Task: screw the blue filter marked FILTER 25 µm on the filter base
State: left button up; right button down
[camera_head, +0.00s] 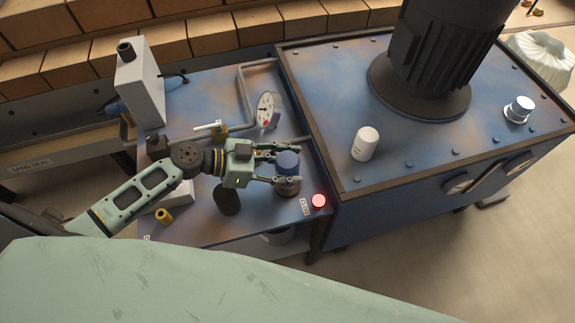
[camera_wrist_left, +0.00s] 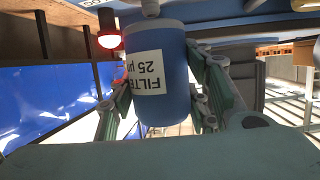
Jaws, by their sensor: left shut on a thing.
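The blue filter (camera_head: 288,161) is between the fingers of my left gripper (camera_head: 285,165), above the small table with the gauge. In the left wrist view the blue filter (camera_wrist_left: 160,100) appears upside down, with a white label reading FILTER 25 µm. My left gripper (camera_wrist_left: 160,98) is shut on it there, one finger on each side. My right gripper is not in view.
A glowing red button (camera_head: 319,201) stands close to the right of the filter. A dark cylinder (camera_head: 227,199) stands to its left, and a dial gauge (camera_head: 265,110) behind it. A blue machine cabinet (camera_head: 430,105) with a white cylinder (camera_head: 364,144) on top borders the table on the right.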

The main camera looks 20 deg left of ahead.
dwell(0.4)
pick_arm(q)
jog(key=shift+b, duration=0.45)
jog(key=shift+b, duration=0.4)
dwell(0.4)
jog(key=shift+f+b, duration=0.35)
jog(key=shift+b, duration=0.1)
jog(key=shift+f, duration=0.2)
jog(key=shift+a+f+b, duration=0.1)
jog(key=shift+f+b, duration=0.1)
jog(key=shift+b, duration=0.25)
jog(key=shift+f, duration=0.1)
